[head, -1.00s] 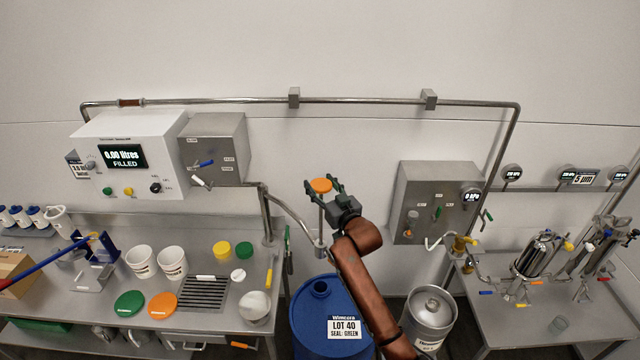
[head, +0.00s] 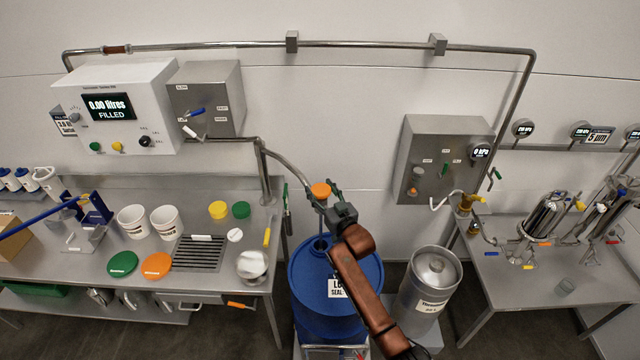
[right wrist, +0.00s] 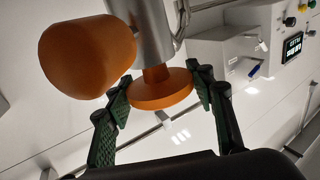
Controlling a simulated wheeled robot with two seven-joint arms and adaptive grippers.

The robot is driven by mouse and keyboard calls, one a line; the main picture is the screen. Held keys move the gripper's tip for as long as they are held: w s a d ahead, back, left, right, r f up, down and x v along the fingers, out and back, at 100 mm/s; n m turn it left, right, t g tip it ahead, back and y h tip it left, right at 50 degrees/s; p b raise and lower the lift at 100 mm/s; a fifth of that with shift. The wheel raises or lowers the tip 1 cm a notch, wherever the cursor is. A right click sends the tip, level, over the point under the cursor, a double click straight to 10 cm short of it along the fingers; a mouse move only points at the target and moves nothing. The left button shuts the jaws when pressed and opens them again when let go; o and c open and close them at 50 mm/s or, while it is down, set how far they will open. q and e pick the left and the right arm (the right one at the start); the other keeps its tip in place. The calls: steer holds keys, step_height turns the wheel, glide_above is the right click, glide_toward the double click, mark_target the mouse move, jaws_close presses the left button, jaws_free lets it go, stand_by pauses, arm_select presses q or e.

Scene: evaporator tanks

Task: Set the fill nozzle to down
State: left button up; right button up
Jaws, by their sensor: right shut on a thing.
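The fill nozzle is a grey upright tube (head: 322,222) with an orange top (head: 320,190), at the end of a curved steel pipe. Its lower end is at the mouth of the blue drum (head: 345,268); how far in it reaches is hard to tell. My right gripper (head: 324,200) is shut on the fill nozzle's orange head. In the right wrist view the orange disc (right wrist: 160,90) lies between the green-padded fingers (right wrist: 160,105), with a larger orange knob (right wrist: 75,55) beside it. My left gripper is out of view.
A bench (head: 200,285) with buckets, lids and a grate stands left of the drum. A steel keg (head: 432,275) stands close on the right. A grey control box (head: 435,150) hangs behind. The filler display (head: 108,106) reads 0.00 litres, FILLED.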

steer(key=shift+f, duration=0.6)
steer(key=o, duration=1.7)
steer(key=shift+r, duration=0.1)
steer(key=v, duration=1.2)
